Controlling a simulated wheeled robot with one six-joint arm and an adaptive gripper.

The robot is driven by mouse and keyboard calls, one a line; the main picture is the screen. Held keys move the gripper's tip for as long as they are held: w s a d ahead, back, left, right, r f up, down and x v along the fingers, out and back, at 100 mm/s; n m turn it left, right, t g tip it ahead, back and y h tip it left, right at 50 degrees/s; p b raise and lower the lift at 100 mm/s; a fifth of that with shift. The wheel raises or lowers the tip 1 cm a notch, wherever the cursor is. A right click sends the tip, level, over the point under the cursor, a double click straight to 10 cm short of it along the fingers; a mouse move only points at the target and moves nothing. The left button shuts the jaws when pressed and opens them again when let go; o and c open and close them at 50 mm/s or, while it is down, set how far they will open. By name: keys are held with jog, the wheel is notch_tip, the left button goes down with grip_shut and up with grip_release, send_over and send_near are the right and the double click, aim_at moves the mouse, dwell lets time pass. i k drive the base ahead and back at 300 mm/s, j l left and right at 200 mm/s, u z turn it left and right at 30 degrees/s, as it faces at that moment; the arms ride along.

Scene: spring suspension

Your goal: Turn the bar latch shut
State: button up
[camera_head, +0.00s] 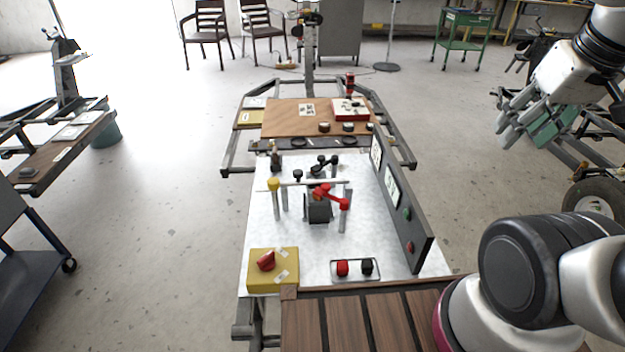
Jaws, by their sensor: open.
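A metal-topped bench (259,229) stands in front of me. Near its middle is a red bar-shaped lever (329,194), angled down to the right above a dark block (318,211). A thin horizontal rod (300,184) runs behind it between upright posts. I cannot tell for sure which of these parts is the bar latch, or whether it is open or shut. My gripper (514,117) is at the upper right, raised, open and empty. It is well to the right of the bench and touches none of these parts.
A yellow box (272,284) with a red knob stands at the bench's near left. A small tray (354,279) with red and black knobs is to its right. A tall dark panel (414,232) edges the bench's right side.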

aim_at(273, 182)
jog(key=j+u, duration=0.2)
jog(key=j, duration=0.5)
jog(key=i+j+u, duration=0.2)
jog(key=j, duration=0.5)
jog(key=k, duration=0.1)
